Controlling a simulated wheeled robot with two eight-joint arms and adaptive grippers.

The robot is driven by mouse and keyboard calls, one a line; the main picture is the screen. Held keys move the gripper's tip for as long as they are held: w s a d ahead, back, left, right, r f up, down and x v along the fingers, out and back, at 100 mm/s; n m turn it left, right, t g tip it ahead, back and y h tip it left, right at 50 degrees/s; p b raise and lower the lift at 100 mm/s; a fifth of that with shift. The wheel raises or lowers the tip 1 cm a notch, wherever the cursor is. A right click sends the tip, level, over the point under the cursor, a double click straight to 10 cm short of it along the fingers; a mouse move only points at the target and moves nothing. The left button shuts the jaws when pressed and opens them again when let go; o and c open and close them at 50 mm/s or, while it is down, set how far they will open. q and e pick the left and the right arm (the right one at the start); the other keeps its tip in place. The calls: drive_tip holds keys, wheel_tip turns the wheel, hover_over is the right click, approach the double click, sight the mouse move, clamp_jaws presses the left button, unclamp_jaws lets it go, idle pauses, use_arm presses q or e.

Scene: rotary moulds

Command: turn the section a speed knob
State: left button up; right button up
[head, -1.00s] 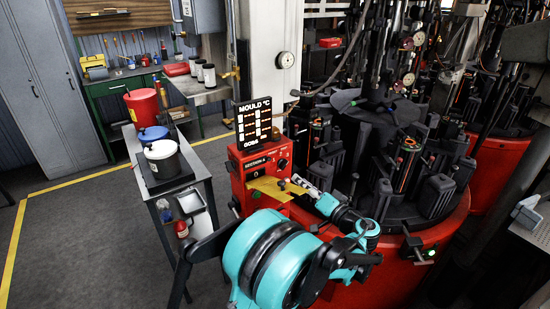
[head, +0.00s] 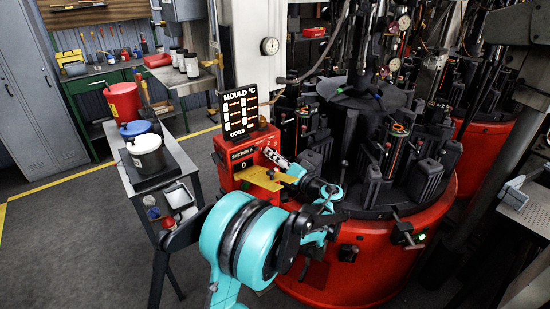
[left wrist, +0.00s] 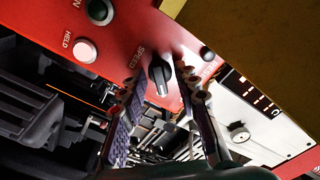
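The black speed knob (left wrist: 160,76) sits on the red panel (left wrist: 205,35) under the printed word SPEED in the left wrist view. My left gripper (left wrist: 161,74) is open, with one finger on each side of the knob. Narrow gaps seem to show between the fingertips and the knob. In the head view my left gripper (head: 277,163) reaches to the red section A box (head: 240,155), above a yellow plate (head: 258,178). I cannot make out the knob in the head view. My right gripper is not in view.
A mould temperature display (head: 240,115) stands on the red box. The red round machine (head: 375,250) with dark moulds fills the right. A side table (head: 185,165) with a white bucket (head: 147,152) stands left.

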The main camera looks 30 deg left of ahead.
use_arm(q)
drive_tip(key=shift+d, duration=0.1)
clamp_jaws()
drive_tip(key=shift+n, duration=0.3)
drive_tip(key=n, duration=0.8)
drive_tip(key=shift+r+p, duration=0.1)
drive_tip(key=shift+p, duration=0.3)
drive_tip(key=shift+n, duration=0.3)
unclamp_jaws()
